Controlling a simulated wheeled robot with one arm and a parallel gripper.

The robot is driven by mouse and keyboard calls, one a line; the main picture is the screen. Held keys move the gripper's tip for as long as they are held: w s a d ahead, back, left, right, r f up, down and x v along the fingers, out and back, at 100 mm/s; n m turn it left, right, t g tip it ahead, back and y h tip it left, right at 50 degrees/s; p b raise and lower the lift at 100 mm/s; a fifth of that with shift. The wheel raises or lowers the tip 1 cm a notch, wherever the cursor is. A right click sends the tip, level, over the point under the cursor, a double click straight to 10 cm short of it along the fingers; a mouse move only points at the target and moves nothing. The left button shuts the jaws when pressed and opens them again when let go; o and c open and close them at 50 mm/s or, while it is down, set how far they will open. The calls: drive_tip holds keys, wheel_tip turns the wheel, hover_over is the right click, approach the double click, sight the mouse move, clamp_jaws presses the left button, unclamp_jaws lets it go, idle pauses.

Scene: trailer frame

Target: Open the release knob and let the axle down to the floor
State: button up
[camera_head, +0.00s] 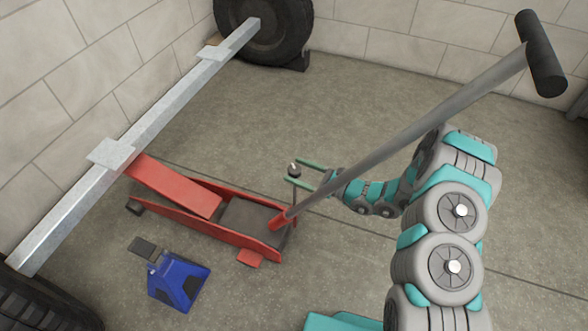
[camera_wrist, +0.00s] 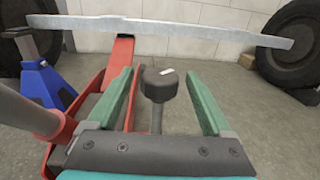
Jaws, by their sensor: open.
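The release knob is a small black knob (camera_head: 294,171) with a white mark, on a thin upright stem at the rear of the red floor jack (camera_head: 175,190). In the wrist view the knob (camera_wrist: 160,84) stands between the green fingers of my gripper (camera_wrist: 165,95), with a gap on both sides. My gripper (camera_head: 303,174) is open around it. The grey axle beam (camera_head: 170,105) lies across the jack's raised end in the head view. It also shows along the back in the wrist view (camera_wrist: 180,32). The exact contact between jack and axle is hard to see.
A blue jack stand (camera_head: 178,282) is on the floor beside the jack, apart from the axle. The long grey jack handle (camera_head: 410,130) slants up across my arm's side. Tyres stand at the far end (camera_head: 265,30) and lower left (camera_head: 45,300).

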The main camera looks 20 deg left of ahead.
drive_tip(key=shift+w+a, duration=0.15)
drive_tip(key=shift+a, duration=0.5)
clamp_jaws()
drive_tip(key=shift+g, duration=0.3)
drive_tip(key=n+g, duration=0.2)
drive_tip(key=g, duration=0.1)
drive_tip(key=n+g, duration=0.3)
drive_tip(key=g, duration=0.1)
drive_tip(key=shift+f, duration=0.1)
drive_tip(key=shift+n+g+h+b, duration=0.45)
drive_tip(key=shift+n+g+h, duration=0.7)
drive_tip(key=shift+g, duration=0.85)
drive_tip(key=shift+n, duration=0.35)
